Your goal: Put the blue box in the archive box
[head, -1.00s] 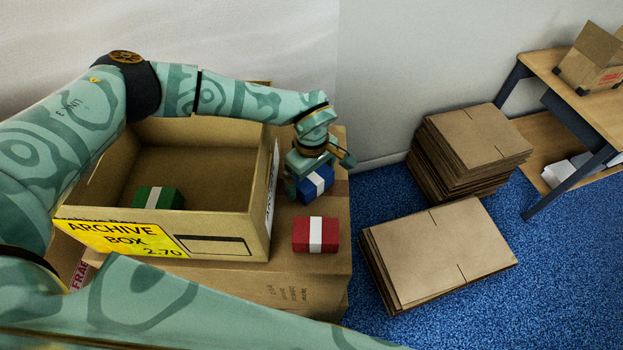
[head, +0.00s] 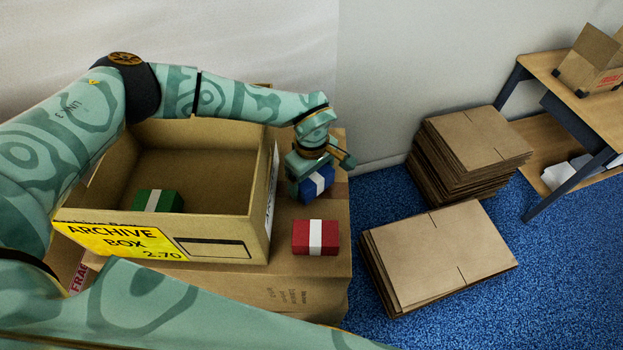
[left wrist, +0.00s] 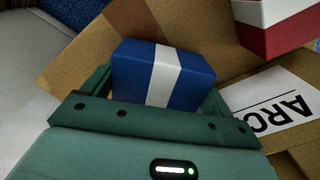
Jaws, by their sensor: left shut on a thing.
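The blue box (head: 317,184) with a white band is to the right of the archive box, on or just above the large carton. My left gripper (head: 312,172) is shut on it from above. In the left wrist view the blue box (left wrist: 162,76) sits between the fingers of my left gripper (left wrist: 160,92). The open archive box (head: 232,225), with a yellow label, stands on the carton with a green box (head: 158,200) inside. My right gripper is not in view; only a patterned arm link of mine crosses the bottom.
A red box (head: 315,237) with a white band lies on the carton (head: 315,280), in front of the blue box. The archive box's right wall (head: 268,205) stands between the blue box and its inside. Flat cardboard stacks (head: 440,255) lie on the blue floor at right.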

